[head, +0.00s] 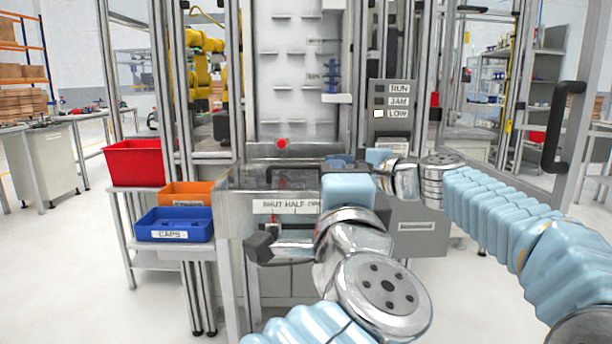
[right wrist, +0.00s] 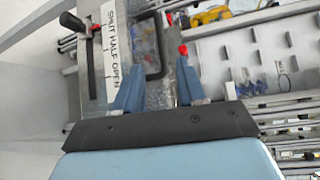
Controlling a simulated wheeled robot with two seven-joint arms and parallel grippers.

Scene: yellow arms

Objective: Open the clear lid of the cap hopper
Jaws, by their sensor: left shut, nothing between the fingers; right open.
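The cap hopper (head: 232,195) stands in the middle of the head view, with a white SHUT/HALF/OPEN label on its front. Its clear lid (right wrist: 172,75) looks down, with a black bar handle (head: 292,168) on it. My right gripper (right wrist: 158,88) is open. Its two blue fingers point toward the handle (right wrist: 157,45), which shows ahead of the gap between them; I see no clear contact. In the head view, my left gripper (head: 348,190) is in front of the hopper's right part. Its fingers are hidden by its light-blue body; it holds nothing that I see.
A lever with a black knob (head: 260,247) sticks out below the label. A red knob (head: 282,143) is above the lid. Red (head: 133,162), orange (head: 187,194) and blue CAPS (head: 175,225) bins stand left. A panel (head: 391,112) has its LOW lamp lit.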

